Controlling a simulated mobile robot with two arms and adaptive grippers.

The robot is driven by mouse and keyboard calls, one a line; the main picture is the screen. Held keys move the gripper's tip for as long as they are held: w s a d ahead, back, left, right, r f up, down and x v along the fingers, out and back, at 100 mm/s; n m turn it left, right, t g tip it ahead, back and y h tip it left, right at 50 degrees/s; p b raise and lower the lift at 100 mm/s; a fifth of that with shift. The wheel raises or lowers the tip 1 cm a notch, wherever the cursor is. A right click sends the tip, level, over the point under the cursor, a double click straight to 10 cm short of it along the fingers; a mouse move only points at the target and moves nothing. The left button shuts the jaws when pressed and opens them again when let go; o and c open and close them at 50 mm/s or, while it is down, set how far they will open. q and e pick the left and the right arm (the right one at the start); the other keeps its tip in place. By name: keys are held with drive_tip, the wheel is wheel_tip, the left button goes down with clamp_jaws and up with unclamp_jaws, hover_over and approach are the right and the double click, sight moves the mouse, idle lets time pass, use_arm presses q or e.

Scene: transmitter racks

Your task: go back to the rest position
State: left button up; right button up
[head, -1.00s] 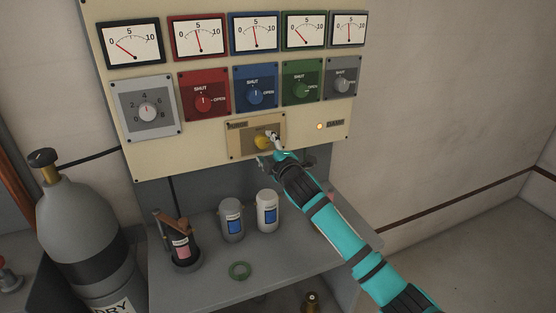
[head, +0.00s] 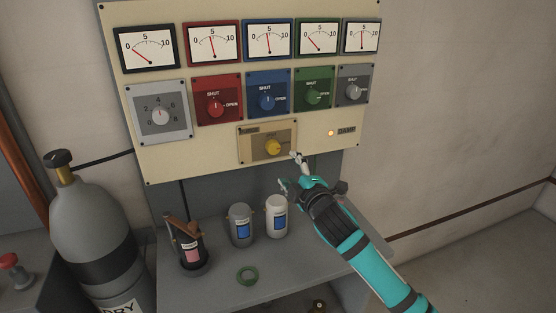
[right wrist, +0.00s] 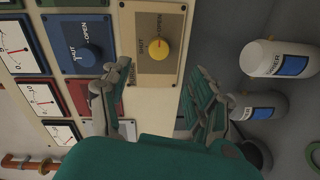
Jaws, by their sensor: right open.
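My right gripper (head: 291,171) is in front of the cream panel, just below and right of the yellow knob (head: 273,147), and apart from it. In the right wrist view the two fingers of my right gripper (right wrist: 158,95) are spread wide with nothing between them. The yellow knob (right wrist: 159,49) shows there beyond the fingertips on its tan plate. My right arm (head: 355,245) comes in from the lower right. My left gripper is in neither view.
The panel (head: 200,160) carries several gauges and coloured knobs. A gas cylinder (head: 85,215) stands left.

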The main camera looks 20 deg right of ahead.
drive_tip(key=s+a+f+m+g, duration=0.2)
drive_tip(key=s+f+m+g, duration=0.4)
drive_tip(key=s+f, duration=0.95)
drive_tip(key=s+f+m+g, duration=0.4)
drive_tip(key=s+f, duration=0.1)
drive_tip(key=s, duration=0.7)
drive_tip(key=s+f+m+g, duration=0.3)
drive_tip(key=s+f, duration=0.3)
drive_tip(key=s, duration=0.6)
wheel_tip(320, 180, down, 25)
drive_tip(key=s+a+g+b, duration=0.1)
drive_tip(key=g, duration=0.1)
drive_tip(key=s+d+f+g, duration=0.1)
drive_tip(key=s+d+f, duration=0.2)
drive_tip(key=s+f, duration=1.4)
drive_tip(key=shift+s+f+h+b, duration=0.3)
drive_tip(key=shift+s+f+b, duration=0.1)
drive_tip(key=shift+f, duration=0.55)
